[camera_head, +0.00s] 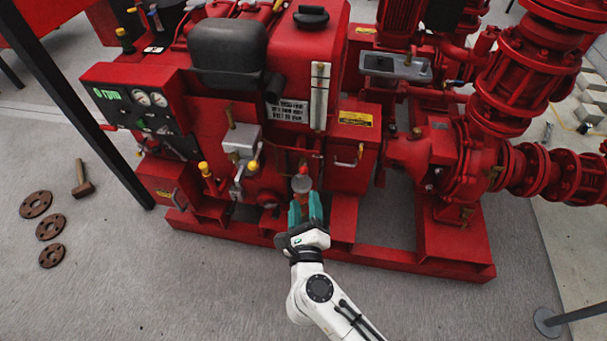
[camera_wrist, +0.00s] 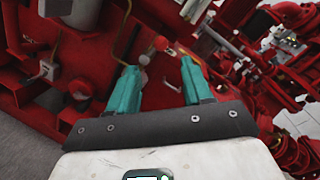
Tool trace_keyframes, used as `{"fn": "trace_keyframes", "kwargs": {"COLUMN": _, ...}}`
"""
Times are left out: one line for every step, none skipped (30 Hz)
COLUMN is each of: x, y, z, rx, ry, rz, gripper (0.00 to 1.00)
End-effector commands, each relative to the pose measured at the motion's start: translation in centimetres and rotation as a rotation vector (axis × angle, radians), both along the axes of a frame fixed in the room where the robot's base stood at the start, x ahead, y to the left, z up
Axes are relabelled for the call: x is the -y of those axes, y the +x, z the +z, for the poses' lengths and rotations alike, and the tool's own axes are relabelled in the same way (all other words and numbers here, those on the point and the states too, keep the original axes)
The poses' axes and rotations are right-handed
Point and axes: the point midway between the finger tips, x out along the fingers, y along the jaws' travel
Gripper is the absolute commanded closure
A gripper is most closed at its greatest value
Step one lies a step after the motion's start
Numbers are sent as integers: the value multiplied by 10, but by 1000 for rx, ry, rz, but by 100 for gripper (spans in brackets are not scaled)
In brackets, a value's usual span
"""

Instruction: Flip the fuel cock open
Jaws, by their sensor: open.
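A small fitting with a red lever (camera_head: 304,169) and a silver round body (camera_head: 301,184) is on the front of the red pumpset, below the tank; it looks like the fuel cock. In the wrist view its red tip (camera_wrist: 161,43) and pale round part (camera_wrist: 144,59) show between and just beyond my fingertips. My gripper (camera_head: 306,206) has teal fingers spread apart with nothing between them that I can see held. It is just in front of and below the fitting in the head view. I cannot tell whether a finger touches it.
The red pumpset (camera_head: 380,250) has a low base frame along its front. Red pipes (camera_head: 510,80) rise at right. A hammer (camera_head: 82,180) and flanges (camera_head: 50,226) lie on the floor. Front floor is clear.

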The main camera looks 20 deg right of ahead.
Motion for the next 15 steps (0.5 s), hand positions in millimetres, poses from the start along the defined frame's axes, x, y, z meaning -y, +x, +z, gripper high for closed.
{"fn": "trace_keyframes", "kwargs": {"x": 3, "y": 5, "z": 1, "rx": 2, "ry": 0, "rz": -2, "gripper": 50}}
{"fn": "trace_keyframes", "kwargs": {"x": 4, "y": 8, "z": 1, "rx": 4, "ry": 0, "rz": -2, "gripper": 50}}
{"fn": "trace_keyframes", "kwargs": {"x": 6, "y": 13, "z": 1, "rx": 4, "ry": 0, "rz": -2, "gripper": 50}}
{"fn": "trace_keyframes", "kwargs": {"x": 8, "y": 18, "z": 1, "rx": 4, "ry": 0, "rz": -2, "gripper": 50}}
{"fn": "trace_keyframes", "kwargs": {"x": 10, "y": 22, "z": 1, "rx": 4, "ry": 0, "rz": -2, "gripper": 50}}
{"fn": "trace_keyframes", "kwargs": {"x": 13, "y": 29, "z": 1, "rx": 4, "ry": -1, "rz": -2, "gripper": 50}}
{"fn": "trace_keyframes", "kwargs": {"x": 15, "y": 34, "z": 1, "rx": 4, "ry": -1, "rz": -2, "gripper": 50}}
{"fn": "trace_keyframes", "kwargs": {"x": 17, "y": 40, "z": 1, "rx": 4, "ry": -2, "rz": -2, "gripper": 50}}
{"fn": "trace_keyframes", "kwargs": {"x": 21, "y": 47, "z": 1, "rx": 4, "ry": -2, "rz": -2, "gripper": 50}}
{"fn": "trace_keyframes", "kwargs": {"x": 23, "y": 52, "z": 1, "rx": 5, "ry": -1, "rz": -2, "gripper": 50}}
{"fn": "trace_keyframes", "kwargs": {"x": 25, "y": 57, "z": 1, "rx": 5, "ry": -1, "rz": -2, "gripper": 50}}
{"fn": "trace_keyframes", "kwargs": {"x": 28, "y": 63, "z": 0, "rx": 3, "ry": -3, "rz": -2, "gripper": 50}}
{"fn": "trace_keyframes", "kwargs": {"x": 30, "y": 68, "z": 1, "rx": 4, "ry": -3, "rz": -2, "gripper": 50}}
{"fn": "trace_keyframes", "kwargs": {"x": 32, "y": 72, "z": 1, "rx": 4, "ry": -2, "rz": -2, "gripper": 50}}
{"fn": "trace_keyframes", "kwargs": {"x": 33, "y": 77, "z": 1, "rx": 3, "ry": -3, "rz": 0, "gripper": 50}}
